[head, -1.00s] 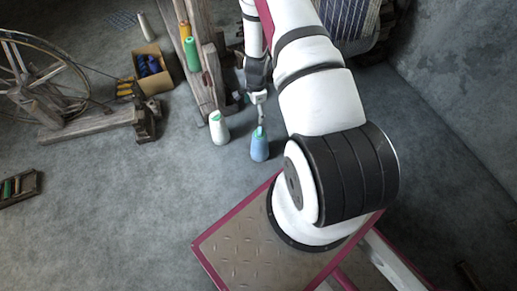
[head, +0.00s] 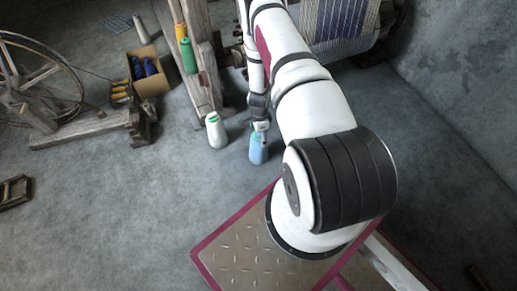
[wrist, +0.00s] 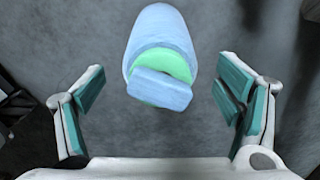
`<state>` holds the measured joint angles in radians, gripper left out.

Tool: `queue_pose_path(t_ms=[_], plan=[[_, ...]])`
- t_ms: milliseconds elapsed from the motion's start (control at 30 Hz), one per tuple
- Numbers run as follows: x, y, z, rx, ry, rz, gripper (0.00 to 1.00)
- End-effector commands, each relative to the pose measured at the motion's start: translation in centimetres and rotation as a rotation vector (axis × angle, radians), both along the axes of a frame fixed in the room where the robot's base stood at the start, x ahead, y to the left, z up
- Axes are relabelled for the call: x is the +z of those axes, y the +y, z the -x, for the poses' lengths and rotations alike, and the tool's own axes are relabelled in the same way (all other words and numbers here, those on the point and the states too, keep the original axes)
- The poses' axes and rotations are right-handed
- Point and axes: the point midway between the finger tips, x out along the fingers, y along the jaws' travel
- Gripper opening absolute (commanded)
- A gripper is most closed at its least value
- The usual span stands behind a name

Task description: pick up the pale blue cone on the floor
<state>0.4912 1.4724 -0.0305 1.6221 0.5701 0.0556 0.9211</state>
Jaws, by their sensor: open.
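The pale blue cone (head: 258,151) stands on the floor beside the loom's foot in the head view. In the wrist view the cone (wrist: 160,50) is seen from above at the top middle, with a green ring below its pale blue tip. My gripper (head: 260,128) is right above the cone in the head view and hides its top. In the wrist view my gripper (wrist: 160,95) is open, with one finger pad on each side. The cone's tip lies between the pads in the picture, with a gap on both sides.
A white cone (head: 216,131) stands close to the left of the blue one. The loom's wooden post (head: 204,75) carries a green cone (head: 188,56). A box of blue spools (head: 153,83) and a spinning wheel (head: 40,85) are further left. The floor in front is clear.

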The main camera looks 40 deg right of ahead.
Motion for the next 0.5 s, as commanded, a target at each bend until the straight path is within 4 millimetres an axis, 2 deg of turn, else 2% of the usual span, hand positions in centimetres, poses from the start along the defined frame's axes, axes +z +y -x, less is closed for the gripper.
queue_pose_path(t_ms=[300, 500], plan=[[-4.4, 0.3, -0.1, 0.0, 0.001, 0.0, 0.85], [-4.8, 0.3, -0.1, 0.0, 0.0, 0.0, 0.85]])
